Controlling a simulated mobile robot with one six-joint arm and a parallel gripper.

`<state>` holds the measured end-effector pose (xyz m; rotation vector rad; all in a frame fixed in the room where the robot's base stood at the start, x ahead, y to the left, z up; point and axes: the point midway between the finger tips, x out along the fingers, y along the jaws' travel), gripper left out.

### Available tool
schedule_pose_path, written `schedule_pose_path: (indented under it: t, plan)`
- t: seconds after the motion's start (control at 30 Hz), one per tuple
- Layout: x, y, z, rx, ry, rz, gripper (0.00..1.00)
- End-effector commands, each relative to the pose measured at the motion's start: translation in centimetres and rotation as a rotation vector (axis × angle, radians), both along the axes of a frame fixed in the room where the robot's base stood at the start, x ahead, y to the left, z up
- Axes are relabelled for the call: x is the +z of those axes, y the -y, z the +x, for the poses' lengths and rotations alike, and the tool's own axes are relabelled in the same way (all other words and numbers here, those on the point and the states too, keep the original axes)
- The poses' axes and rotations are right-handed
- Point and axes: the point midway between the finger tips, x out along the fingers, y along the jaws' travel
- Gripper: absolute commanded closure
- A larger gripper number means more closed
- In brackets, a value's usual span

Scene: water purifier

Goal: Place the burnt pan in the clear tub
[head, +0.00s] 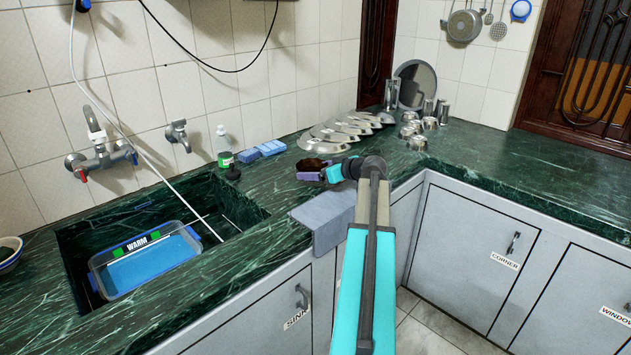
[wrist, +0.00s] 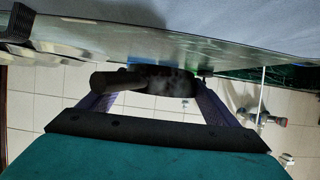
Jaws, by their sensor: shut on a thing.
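The clear tub (head: 188,266) sits in the sink at the lower left of the head view. It holds blue water and bears a "WARM" label. My gripper (head: 312,171) is over the counter, right of the sink, with purple fingers. It is shut on a dark, brown-black pan (head: 313,163), mostly hidden by the gripper and small in the head view. In the wrist view, the dark pan (wrist: 165,82) lies between the purple fingers of my gripper (wrist: 150,92), with a stubby dark part pointing left. The pan is apart from the tub.
A grey cloth (head: 328,217) hangs over the counter's front edge. Blue sponges (head: 272,147) and a green soap bottle (head: 223,146) stand behind the sink. Several metal lids (head: 325,138) line the wall. A tap (head: 98,155) and a pale hose (head: 150,160) reach over the sink.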

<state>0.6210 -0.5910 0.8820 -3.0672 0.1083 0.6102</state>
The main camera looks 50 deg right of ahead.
Motion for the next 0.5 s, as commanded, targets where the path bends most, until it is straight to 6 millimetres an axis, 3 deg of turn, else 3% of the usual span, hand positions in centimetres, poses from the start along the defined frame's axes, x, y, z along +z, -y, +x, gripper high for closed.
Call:
schedule_pose_path:
  t: [0.17, 0.5]
  plan:
    - [-0.3, 0.0, 0.0, 0.000, 0.000, 0.001, 0.43]
    - [-3.2, 0.0, -0.1, -0.002, 0.000, 0.001, 0.43]
